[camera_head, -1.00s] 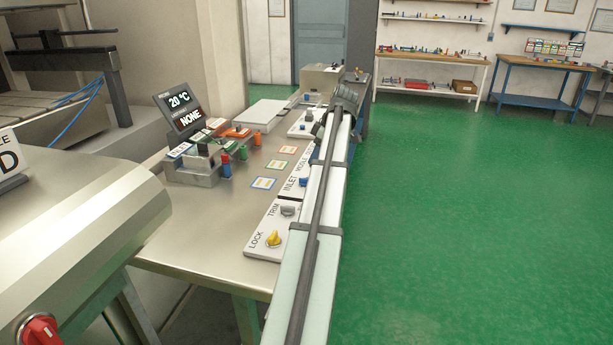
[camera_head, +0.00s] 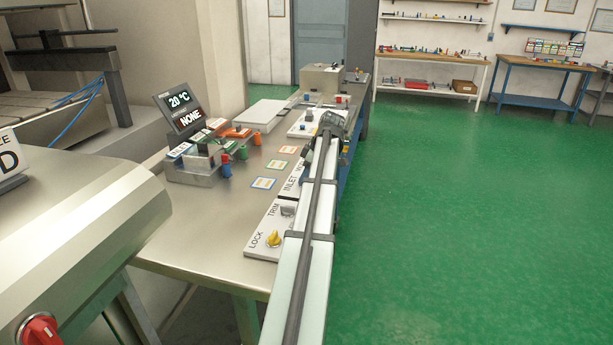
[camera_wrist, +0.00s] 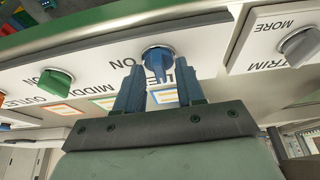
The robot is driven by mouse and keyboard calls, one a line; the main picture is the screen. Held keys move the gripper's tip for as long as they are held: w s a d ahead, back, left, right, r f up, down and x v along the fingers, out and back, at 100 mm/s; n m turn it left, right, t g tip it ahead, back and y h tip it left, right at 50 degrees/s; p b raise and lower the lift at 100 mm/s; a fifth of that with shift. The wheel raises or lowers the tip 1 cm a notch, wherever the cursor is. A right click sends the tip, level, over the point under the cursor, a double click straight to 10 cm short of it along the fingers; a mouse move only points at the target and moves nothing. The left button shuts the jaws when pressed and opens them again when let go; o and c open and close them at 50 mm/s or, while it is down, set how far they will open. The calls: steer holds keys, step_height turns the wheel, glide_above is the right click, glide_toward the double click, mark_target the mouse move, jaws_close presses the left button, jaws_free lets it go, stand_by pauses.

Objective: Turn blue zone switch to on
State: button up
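The blue switch (camera_wrist: 158,60) is a round knob with a raised grip bar, set on a white panel. An "ON" mark is beside it, left in the wrist view. Its bar points roughly down the picture, not at that mark. My gripper (camera_wrist: 158,68) is open, its two dark blue fingers apart on either side of the knob, with visible gaps to the bar. Whether a fingertip touches the knob's base I cannot tell. In the head view my gripper (camera_head: 328,124) is low over the panel row, and my arm hides the blue switch.
A green switch (camera_wrist: 57,78) and an orange one sit left of the blue switch on the same panel. The TRIM panel's grey knob (camera_wrist: 299,45) is close on the right. A yellow LOCK knob (camera_head: 273,239) sits nearer. A display (camera_head: 180,109) reads 20 °C and NONE.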

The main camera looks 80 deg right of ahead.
jaws_close()
steer(key=shift+m, duration=0.3)
steer(key=m, duration=0.1)
steer(key=m+h, duration=0.1)
steer(key=m, duration=0.1)
steer(key=shift+a+m+h, duration=0.25)
steer(key=shift+m+h, duration=0.15)
steer(key=m+g+h, duration=0.1)
steer(key=m, duration=0.3)
steer(key=shift+w+m, duration=0.1)
steer(key=shift+m, duration=0.2)
steer(key=m, duration=0.2)
steer(key=m+g+h, duration=0.1)
steer(key=m, duration=0.1)
steer(key=shift+w+g, duration=0.1)
steer(key=shift+g, duration=0.2)
steer(key=shift+w+m+g+h, duration=0.15)
steer(key=shift+m+g, duration=0.3)
steer(key=shift+m, duration=0.75)
steer(key=shift+s+m+g+h, duration=0.15)
steer(key=shift+m+g, duration=0.3)
steer(key=shift+m, duration=0.75)
steer(key=shift+w, duration=0.1)
